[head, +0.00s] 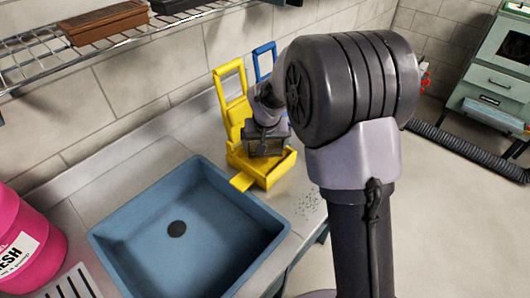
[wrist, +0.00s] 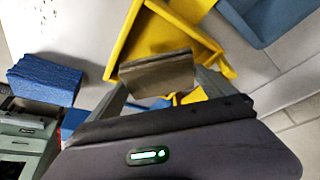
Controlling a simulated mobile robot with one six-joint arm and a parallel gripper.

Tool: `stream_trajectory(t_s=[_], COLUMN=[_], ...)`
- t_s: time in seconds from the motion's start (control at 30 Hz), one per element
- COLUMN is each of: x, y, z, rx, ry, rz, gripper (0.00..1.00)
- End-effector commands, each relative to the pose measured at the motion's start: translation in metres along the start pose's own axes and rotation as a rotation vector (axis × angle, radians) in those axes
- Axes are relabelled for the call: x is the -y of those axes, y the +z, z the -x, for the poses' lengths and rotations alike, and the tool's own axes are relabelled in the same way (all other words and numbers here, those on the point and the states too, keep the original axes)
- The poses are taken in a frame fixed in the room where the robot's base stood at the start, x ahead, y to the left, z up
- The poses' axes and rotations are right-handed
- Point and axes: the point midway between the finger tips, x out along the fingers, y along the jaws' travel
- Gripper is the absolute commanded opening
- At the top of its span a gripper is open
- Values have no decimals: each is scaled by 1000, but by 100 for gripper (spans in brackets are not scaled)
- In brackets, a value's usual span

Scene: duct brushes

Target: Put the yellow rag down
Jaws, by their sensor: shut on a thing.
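My gripper (head: 265,135) is over the yellow holder (head: 238,113) on the counter. In the wrist view my gripper (wrist: 160,85) is shut on a flat brownish-grey thing (wrist: 155,74) between its fingers. It may be the rag, but it looks olive-brown, not clearly yellow. The held thing is over the yellow holder's tray, which shows in the wrist view (wrist: 150,35); I cannot tell whether it touches the tray. No other rag shows.
A blue sink (head: 135,250) is left of the holder. A blue upright frame (head: 264,58) stands behind it. A pink container (head: 25,245) is at far left, and a wire shelf (head: 40,62) holds a brown brush (head: 104,22). Bare counter (head: 305,205) shows right of the holder.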

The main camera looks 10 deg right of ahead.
Motion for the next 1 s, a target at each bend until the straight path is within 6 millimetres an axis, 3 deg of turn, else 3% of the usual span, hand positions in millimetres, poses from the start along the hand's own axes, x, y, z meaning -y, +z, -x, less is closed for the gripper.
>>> stream_trajectory(t_s=[0.2,0.53,0.57,0.77,0.87,1.0], x=[2,2,2,2,2,2], y=[12,13,12,12,9,8], z=[-38,-39,-38,-37,-28,9], rx=[2,0,0,0,-1,-4], ry=[0,0,0,0,0,-1], rz=[1,0,0,0,0,0], gripper=[62,62,100,100,100,100])
